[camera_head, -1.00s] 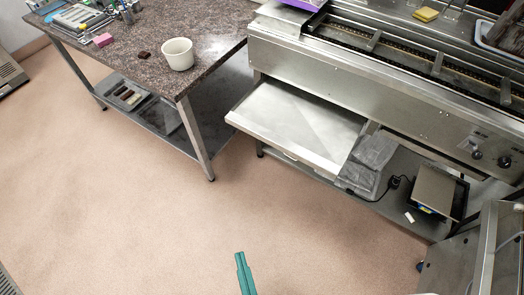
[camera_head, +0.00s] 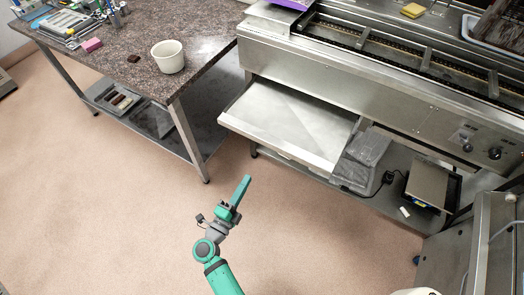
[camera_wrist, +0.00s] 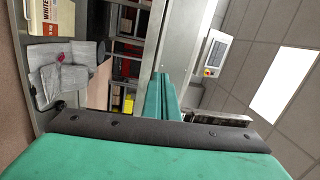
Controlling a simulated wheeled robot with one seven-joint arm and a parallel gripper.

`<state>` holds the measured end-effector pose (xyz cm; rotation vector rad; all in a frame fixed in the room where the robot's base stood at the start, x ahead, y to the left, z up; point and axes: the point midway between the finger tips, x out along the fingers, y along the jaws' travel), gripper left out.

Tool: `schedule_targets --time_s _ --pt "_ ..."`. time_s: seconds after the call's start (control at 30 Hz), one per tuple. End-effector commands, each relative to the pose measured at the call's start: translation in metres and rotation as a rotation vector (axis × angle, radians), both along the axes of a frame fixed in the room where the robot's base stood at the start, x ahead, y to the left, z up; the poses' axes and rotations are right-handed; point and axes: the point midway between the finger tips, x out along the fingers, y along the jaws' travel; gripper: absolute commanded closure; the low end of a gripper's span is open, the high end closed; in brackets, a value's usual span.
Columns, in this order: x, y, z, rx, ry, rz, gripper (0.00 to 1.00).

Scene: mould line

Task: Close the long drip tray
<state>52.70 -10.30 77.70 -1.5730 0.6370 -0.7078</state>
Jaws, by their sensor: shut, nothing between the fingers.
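The long drip tray (camera_head: 285,125) is a wide, shallow metal tray. It sticks out from under the steel machine at centre right in the head view, so it stands open. My gripper (camera_head: 245,182) is in front of the tray, apart from it, lower and to the left of the tray's near right corner in the picture. Its teal fingers are together and empty. In the wrist view my gripper (camera_wrist: 167,80) also shows its fingers side by side. I cannot clearly make out the tray in the wrist view.
A stone-topped table (camera_head: 130,60) with a white pot (camera_head: 168,57) stands to the left. Grey folded cloths (camera_head: 362,155) and a scale (camera_head: 428,185) lie on the lower shelf right of the tray. A steel cabinet (camera_head: 490,245) is at the right edge. The floor before the tray is clear.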

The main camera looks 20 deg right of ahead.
Motion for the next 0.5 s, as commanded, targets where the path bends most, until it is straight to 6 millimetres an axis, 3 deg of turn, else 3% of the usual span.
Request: schedule_targets --time_s 0.1,0.27,0.5 --pt "0.019 0.000 -0.009 0.072 -0.007 -0.037 1.00" --pt "0.028 -0.002 -0.015 0.112 -0.007 -0.060 1.00" --pt "0.045 -0.023 -0.015 0.115 -0.008 -0.062 1.00"
